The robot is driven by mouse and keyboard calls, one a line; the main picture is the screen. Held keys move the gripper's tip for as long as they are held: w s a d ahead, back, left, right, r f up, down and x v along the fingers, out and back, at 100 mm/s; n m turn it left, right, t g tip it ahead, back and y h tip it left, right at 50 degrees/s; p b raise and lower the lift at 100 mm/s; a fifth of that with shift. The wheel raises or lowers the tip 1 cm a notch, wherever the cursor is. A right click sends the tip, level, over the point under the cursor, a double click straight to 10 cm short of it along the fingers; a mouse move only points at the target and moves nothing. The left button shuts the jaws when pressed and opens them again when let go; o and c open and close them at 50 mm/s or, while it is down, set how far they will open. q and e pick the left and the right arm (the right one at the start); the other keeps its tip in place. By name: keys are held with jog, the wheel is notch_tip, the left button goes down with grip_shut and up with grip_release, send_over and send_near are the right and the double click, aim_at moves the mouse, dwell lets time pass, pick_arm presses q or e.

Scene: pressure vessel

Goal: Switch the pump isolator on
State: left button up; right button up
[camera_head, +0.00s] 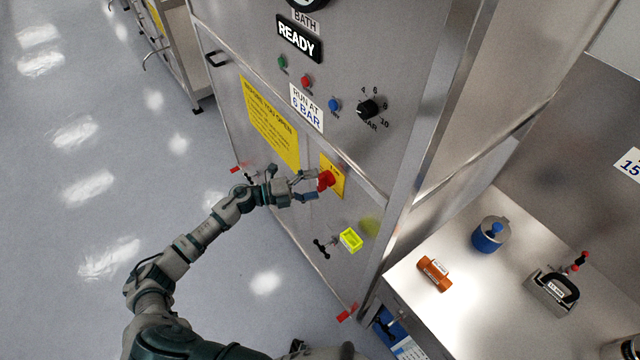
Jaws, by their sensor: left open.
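The pump isolator is a red rotary handle (326,180) on a yellow plate (337,178) on the front of the steel cabinet. My left gripper (314,184) is open at the red handle, with its fingers on either side of the handle's left part. I cannot tell whether the fingers touch it. The handle's exact angle and the plate's markings are too small to read and partly covered by the gripper. My right gripper is not in view.
The cabinet (370,50) carries a READY display (300,38), coloured buttons, a black knob (368,108) and a yellow notice (270,122). Below the isolator are a yellow-green box (350,240) and a black handle (321,248). A bench (450,310) with several items stands right.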

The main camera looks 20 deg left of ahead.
pick_arm(q)
jog(key=v, duration=1)
jog(key=shift+s, duration=0.15)
jog(key=shift+a, duration=0.1)
jog(key=a+f+n+t+y, duration=0.2)
jog(key=a+f+n+y, duration=0.15)
jog(key=f+n, duration=0.45)
jog(key=s+a+f+n+t+y, duration=0.1)
jog(key=a+f+n+y, duration=0.25)
jog(key=f, duration=0.85)
jog(key=a+f+n+t+y, duration=0.2)
jog(key=f+n+y, duration=0.35)
jog(key=f, duration=0.55)
jog(key=s+d+f+n+g+y, duration=0.2)
jog(key=s+f+n+g, duration=0.2)
jog(key=s+f, duration=0.85)
jog(key=s+d+f+n+g+y, duration=0.1)
jog(key=s+f+n+g+y, duration=0.2)
jog(key=s+f, duration=0.95)
jog(key=s+d+f+n+g+h, duration=0.1)
jog(key=s+d+f+n+g, duration=0.1)
jog(key=s, duration=0.8)
jog(key=s+d+f+n+g, duration=0.1)
jog(key=s+d+f+g, duration=0.2)
jog(key=s+d, duration=0.3)
jog(key=s, duration=0.4)
jog(key=shift+s+f+n+g+h, duration=0.15)
jog(key=shift+s+n+g+h, duration=0.2)
jog(key=shift+s+n+g, duration=0.05)
